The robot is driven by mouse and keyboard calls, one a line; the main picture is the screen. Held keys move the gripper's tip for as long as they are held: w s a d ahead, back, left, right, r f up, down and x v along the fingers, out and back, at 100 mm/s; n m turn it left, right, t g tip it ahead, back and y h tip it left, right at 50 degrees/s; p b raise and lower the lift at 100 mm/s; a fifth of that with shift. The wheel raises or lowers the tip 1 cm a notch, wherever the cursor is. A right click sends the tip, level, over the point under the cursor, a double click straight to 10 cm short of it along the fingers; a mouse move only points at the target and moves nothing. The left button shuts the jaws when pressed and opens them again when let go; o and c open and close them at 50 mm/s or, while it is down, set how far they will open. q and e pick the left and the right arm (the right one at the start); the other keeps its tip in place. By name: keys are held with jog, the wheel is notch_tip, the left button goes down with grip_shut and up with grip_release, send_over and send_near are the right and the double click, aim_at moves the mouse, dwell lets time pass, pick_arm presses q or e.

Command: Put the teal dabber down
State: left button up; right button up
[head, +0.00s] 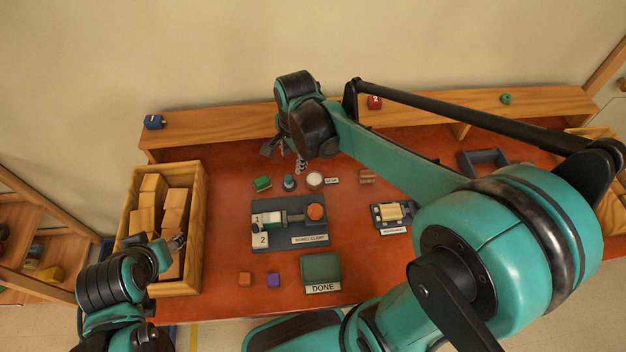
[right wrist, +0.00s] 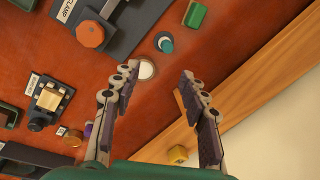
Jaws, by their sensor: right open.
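The teal dabber (head: 289,183) stands on the red-brown bench top, between a green block (head: 262,184) and a white round pot (head: 314,179). It also shows in the right wrist view (right wrist: 165,43), beyond the fingertips and apart from them. My right gripper (head: 284,156) is open and empty, behind the dabber on the wall side. In the right wrist view its two fingers (right wrist: 158,74) are spread, with the white pot (right wrist: 147,69) seen between their tips. My left gripper (head: 177,242) is over the right edge of the wooden crate; its jaws are too small to read.
A dark board (head: 289,241) with a clamp and orange knob (head: 315,212) lies mid-bench. A green tray (head: 321,267) marked DONE is in front. The wooden crate (head: 198,225) of blocks stands left. A raised shelf (head: 220,126) runs along the back. Small cubes lie left of the tray.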

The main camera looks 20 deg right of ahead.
jog(key=s+d+r+n+t, duration=0.2)
jog(key=s+n+t, duration=0.3)
jog(key=s+n, duration=0.7)
jog(key=shift+s+r+n, duration=0.15)
jog(key=shift+s+n, duration=0.25)
jog(key=shift+n, duration=1.2)
pick_arm(q)
notch_tip(320, 180, down, 2)
jog(key=shift+f+b, duration=0.15)
jog(key=shift+b, duration=1)
jog(key=shift+r, duration=0.2)
pick_arm(e)
jog(key=shift+f, duration=0.95)
jog(key=shift+o, duration=0.5)
